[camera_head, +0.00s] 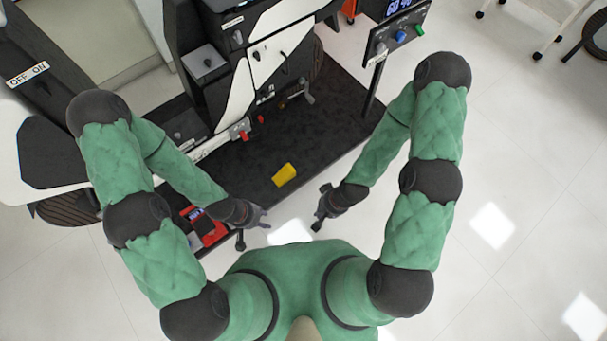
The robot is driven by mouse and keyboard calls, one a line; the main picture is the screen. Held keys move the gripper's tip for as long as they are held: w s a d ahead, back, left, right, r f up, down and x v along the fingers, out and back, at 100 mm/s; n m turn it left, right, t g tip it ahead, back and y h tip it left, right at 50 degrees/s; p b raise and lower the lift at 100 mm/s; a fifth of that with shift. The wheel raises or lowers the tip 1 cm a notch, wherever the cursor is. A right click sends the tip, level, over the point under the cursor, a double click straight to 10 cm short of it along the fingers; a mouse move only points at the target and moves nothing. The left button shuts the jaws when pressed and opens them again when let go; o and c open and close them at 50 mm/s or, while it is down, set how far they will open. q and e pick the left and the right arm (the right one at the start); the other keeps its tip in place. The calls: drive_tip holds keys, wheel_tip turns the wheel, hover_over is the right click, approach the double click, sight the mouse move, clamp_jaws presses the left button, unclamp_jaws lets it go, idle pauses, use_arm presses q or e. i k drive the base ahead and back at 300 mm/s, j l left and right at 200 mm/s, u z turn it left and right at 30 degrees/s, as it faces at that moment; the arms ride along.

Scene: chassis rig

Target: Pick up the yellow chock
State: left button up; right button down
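The yellow chock (284,175) lies on the black mat (322,128), near the mat's front edge. It is small and block-shaped, and nothing covers it. My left gripper (262,218) is to the lower left of the chock, apart from it. My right gripper (319,222) is to the lower right of the chock, also apart from it. The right gripper's fingers point down and look close together, but they are too small to tell open from shut. The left gripper's fingers seem spread apart with nothing between them.
A black and white machine (240,95) stands at the back of the mat. A control panel (397,35) on a post is at the upper right. A red device (206,228) is beside my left forearm. White tiled floor (530,150) is clear at the right.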

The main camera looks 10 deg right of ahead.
sight(287, 172)
drive_tip(key=i+l+u, duration=0.15)
drive_tip(key=u, duration=0.35)
drive_tip(key=i+l+u, duration=0.15)
drive_tip(key=u, duration=0.3)
drive_tip(key=i+l+u, duration=0.1)
drive_tip(key=l+u, duration=0.4)
drive_tip(key=j, duration=0.1)
